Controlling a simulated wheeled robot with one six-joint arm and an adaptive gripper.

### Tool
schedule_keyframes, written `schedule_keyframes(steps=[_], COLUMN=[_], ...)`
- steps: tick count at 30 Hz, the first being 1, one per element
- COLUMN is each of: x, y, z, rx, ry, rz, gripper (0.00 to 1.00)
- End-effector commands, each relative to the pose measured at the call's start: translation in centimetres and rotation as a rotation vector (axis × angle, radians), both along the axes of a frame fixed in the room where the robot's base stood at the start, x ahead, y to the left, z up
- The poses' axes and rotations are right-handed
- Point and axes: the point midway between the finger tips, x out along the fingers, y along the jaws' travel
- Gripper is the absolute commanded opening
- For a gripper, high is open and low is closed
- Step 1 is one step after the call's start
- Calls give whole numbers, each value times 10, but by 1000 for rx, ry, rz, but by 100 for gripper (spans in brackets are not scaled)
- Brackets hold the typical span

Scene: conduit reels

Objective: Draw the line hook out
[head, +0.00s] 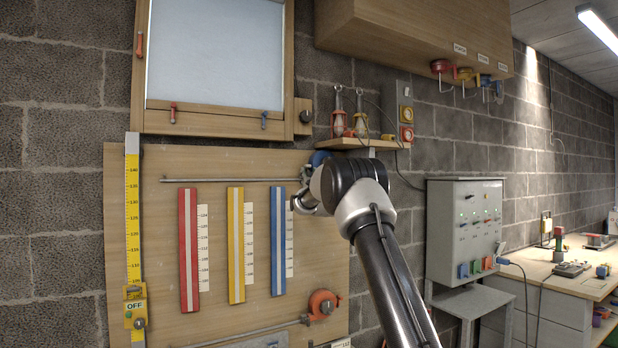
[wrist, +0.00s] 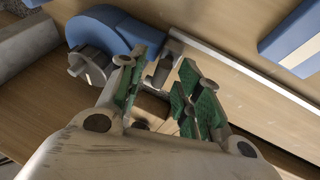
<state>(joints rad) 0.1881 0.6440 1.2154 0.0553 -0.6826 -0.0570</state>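A blue reel (wrist: 112,28) with a grey ribbed knob (wrist: 88,66) is mounted on the wooden board. In the head view only part of the blue reel (head: 318,157) shows behind my arm.
Red, yellow and blue strips (head: 278,240) with scales hang below the upper rail (head: 228,180). An orange reel (head: 322,304) sits lower right on the board. A grey control box (head: 464,232) stands right.

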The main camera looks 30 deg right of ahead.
Motion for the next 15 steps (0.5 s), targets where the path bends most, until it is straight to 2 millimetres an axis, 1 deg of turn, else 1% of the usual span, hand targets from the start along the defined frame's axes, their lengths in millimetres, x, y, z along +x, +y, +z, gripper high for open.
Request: schedule_keyframes(steps=[8,9,14,15], x=[3,3,3,3], y=[-1,-1,-1,-1], z=[1,1,1,1], rx=[0,0,0,0], ry=[0,0,1,1], rz=[0,0,0,0], gripper=[34,33,3,0])
